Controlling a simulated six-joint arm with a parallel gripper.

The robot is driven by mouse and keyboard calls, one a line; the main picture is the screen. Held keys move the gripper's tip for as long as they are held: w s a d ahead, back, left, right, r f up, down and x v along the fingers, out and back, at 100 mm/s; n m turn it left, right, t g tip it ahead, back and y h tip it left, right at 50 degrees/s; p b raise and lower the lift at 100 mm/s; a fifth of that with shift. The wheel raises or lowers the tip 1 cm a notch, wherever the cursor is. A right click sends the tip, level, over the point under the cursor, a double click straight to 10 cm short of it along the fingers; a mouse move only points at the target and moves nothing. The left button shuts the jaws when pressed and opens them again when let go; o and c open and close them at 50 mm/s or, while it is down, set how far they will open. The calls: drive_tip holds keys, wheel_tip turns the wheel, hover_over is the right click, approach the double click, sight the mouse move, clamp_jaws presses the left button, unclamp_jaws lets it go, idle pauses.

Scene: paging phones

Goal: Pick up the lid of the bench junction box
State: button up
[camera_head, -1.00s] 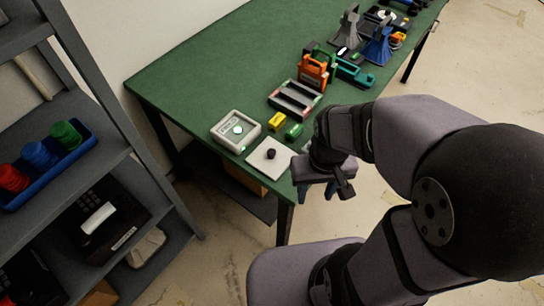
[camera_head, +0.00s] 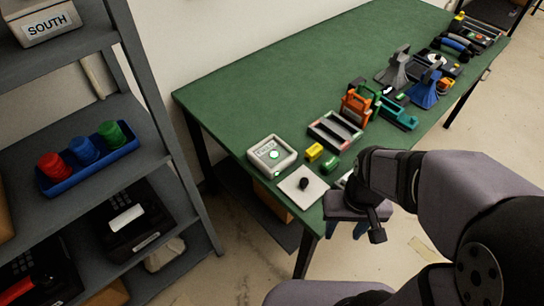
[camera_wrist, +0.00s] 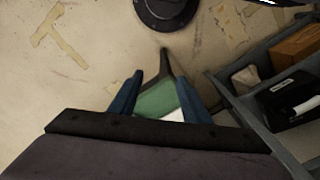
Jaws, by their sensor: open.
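A flat pale square lid with a black knob (camera_head: 303,188) lies at the near corner of the green bench. Behind it sits a light box with a green light (camera_head: 271,156), which looks like the junction box. My gripper (camera_head: 345,229) is just right of the bench's near corner, to the right of the lid, with its blue fingers pointing down. In the wrist view my gripper (camera_wrist: 160,92) is open and empty. A green bench corner and a sliver of white, probably the lid (camera_wrist: 173,115), show between the fingers there, partly hidden by the gripper body.
A yellow block (camera_head: 314,152) and a green piece (camera_head: 332,164) lie close behind the lid. A tray (camera_head: 335,131) and an orange device (camera_head: 357,105) stand farther along. A grey shelf (camera_head: 60,185) stands left. The bench's far left surface is clear.

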sight(306, 182)
drive_tip(key=o, duration=1.5)
drive_tip(key=shift+c, duration=0.2)
wheel_tip(306, 182, down, 4)
drive_tip(key=s+a+n+g, duration=0.1)
drive_tip(key=a+g, duration=0.1)
drive_tip(key=shift+n, duration=0.8)
drive_tip(key=w+a, duration=0.1)
drive_tip(key=w, duration=0.2)
drive_tip(key=w+a+f, duration=0.1)
drive_tip(key=w, duration=0.2)
drive_tip(key=w+a+f, duration=0.1)
drive_tip(key=w, duration=0.2)
drive_tip(key=shift+w+a+f, duration=0.25)
drive_tip(key=shift+w, duration=0.1)
drive_tip(key=shift+n+t, duration=0.6)
drive_tip(key=shift+n, duration=0.3)
drive_tip(key=w, duration=0.2)
drive_tip(key=w+a+r, duration=0.1)
drive_tip(key=w, duration=0.4)
drive_tip(key=shift+w+a+r, duration=0.1)
drive_tip(key=shift+a+r, duration=0.05)
drive_tip(key=shift+a, duration=0.05)
drive_tip(key=w+r, duration=0.1)
drive_tip(key=w+r+n, duration=0.1)
drive_tip(key=w+n+t, duration=0.1)
drive_tip(key=w, duration=0.1)
drive_tip(key=shift+a+r, duration=0.35)
drive_tip(key=shift+r, duration=0.05)
drive_tip(key=shift+s+n, duration=0.3)
drive_tip(key=shift+n, duration=1)
